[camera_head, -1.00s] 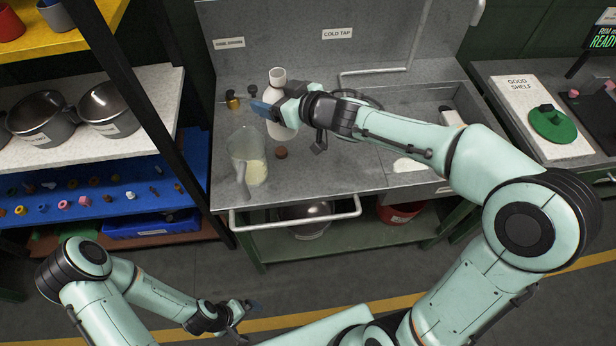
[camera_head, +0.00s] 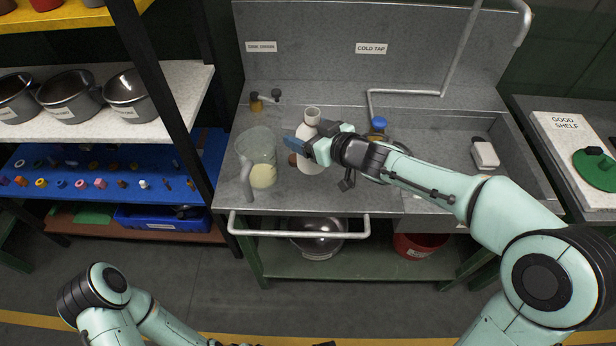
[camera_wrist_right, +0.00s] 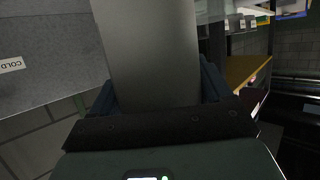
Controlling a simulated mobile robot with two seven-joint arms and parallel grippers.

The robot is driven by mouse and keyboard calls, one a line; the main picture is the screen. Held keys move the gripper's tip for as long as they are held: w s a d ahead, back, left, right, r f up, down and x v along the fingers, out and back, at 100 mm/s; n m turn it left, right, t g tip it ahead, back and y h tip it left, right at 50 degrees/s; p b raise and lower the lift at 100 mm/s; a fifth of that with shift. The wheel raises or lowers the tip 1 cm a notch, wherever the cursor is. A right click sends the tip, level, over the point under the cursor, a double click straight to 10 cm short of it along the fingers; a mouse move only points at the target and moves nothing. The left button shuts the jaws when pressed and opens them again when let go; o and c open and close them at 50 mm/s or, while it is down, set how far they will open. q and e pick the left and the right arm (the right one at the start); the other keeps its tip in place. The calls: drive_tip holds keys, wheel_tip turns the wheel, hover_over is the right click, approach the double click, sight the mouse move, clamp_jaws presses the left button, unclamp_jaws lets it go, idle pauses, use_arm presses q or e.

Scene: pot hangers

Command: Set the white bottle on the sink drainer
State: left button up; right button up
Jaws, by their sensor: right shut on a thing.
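The white bottle (camera_head: 309,166) is upright in my right gripper (camera_head: 306,149), which is shut around its upper body. The bottle is over the sink drainer (camera_head: 320,197), the flat grey left part of the sink unit below a small label. I cannot tell whether its base touches the drainer. In the right wrist view a smooth grey surface of the bottle (camera_wrist_right: 150,50) fills the space between the fingers. My left arm shows at the bottom left; its gripper is cut off by the frame's lower edge.
A clear jug (camera_head: 257,158) with pale contents stands left of the bottle. A small brown thing (camera_head: 292,160) is partly hidden beside the bottle. A blue-capped container (camera_head: 379,128) is behind my right forearm. The drainer's front strip is clear, with a rail (camera_head: 300,236) before it.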

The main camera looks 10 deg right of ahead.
drive_tip(key=f+b, duration=0.1)
drive_tip(key=f, duration=0.1)
drive_tip(key=f+b, duration=0.1)
drive_tip(key=f, duration=0.1)
drive_tip(key=f+b, duration=0.1)
drive_tip(key=f, duration=0.1)
drive_tip(key=shift+w+f, duration=0.25)
wheel_tip(320, 180, down, 5)
drive_tip(key=b, duration=0.3)
drive_tip(key=shift+r, duration=0.2)
use_arm(q)
wheel_tip(320, 180, down, 7)
drive_tip(key=s, duration=0.1)
drive_tip(key=shift+f, duration=0.2)
use_arm(e)
drive_tip(key=shift+f, duration=0.1)
drive_tip(key=shift+f, duration=0.15)
drive_tip(key=shift+f+b, duration=0.15)
drive_tip(key=shift+b, duration=0.2)
drive_tip(key=o, duration=1.1)
drive_tip(key=shift+c, duration=0.2)
